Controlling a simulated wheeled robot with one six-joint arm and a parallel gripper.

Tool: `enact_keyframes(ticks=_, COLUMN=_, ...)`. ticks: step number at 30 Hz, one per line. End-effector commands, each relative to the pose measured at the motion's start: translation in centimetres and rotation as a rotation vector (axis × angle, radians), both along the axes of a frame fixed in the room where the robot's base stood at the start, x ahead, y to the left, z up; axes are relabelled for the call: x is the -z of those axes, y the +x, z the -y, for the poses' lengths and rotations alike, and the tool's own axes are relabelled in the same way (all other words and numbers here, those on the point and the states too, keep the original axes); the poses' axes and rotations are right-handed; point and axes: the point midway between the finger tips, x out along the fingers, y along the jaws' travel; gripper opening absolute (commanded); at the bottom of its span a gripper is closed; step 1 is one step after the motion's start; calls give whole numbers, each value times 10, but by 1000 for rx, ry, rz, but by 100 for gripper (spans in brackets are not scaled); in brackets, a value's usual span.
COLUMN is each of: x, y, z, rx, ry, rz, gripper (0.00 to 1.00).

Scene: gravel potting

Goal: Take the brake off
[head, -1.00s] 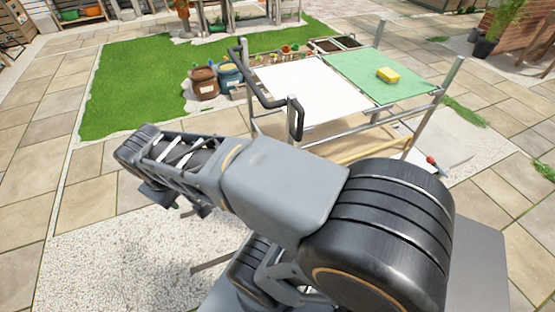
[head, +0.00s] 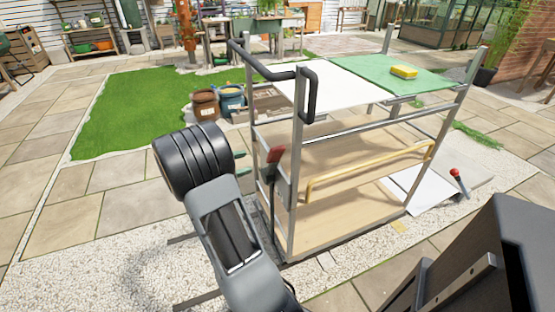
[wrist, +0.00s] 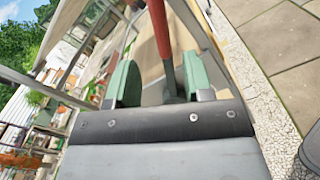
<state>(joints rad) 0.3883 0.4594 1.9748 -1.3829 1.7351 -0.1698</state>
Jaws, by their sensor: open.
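The brake lever with a red handle (head: 274,162) stands nearly upright at the cart's near left corner post. In the wrist view the red lever (wrist: 159,30) runs down the middle of the picture, lined up with the gap between my fingers. My gripper (head: 243,164) is open, with its green fingertips just left of the lever in the head view; it also shows in the wrist view (wrist: 158,78). I cannot tell whether the lever is between the fingertips or just beyond them. The cart (head: 362,137) has a metal frame and wooden shelves.
The cart's black push handle (head: 308,97) hangs above and beside the lever. A yellow sponge (head: 404,72) lies on the green mat (head: 350,64) on top. A yellow rail (head: 365,173) crosses the cart's side. Brown (head: 205,104) and blue pots stand behind.

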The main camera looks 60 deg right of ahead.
Motion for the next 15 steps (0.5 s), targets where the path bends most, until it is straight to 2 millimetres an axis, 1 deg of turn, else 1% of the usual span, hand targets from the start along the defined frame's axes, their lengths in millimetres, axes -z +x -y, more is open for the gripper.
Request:
enact_keyframes(ticks=1, x=0, y=-6, z=7, rx=4, ry=0, rz=1, gripper=47)
enact_keyframes(ticks=9, x=0, y=-38, z=49, rx=4, ry=2, rz=4, gripper=47)
enact_keyframes(ticks=15, x=0, y=-56, z=74, rx=1, ry=3, rz=3, gripper=47)
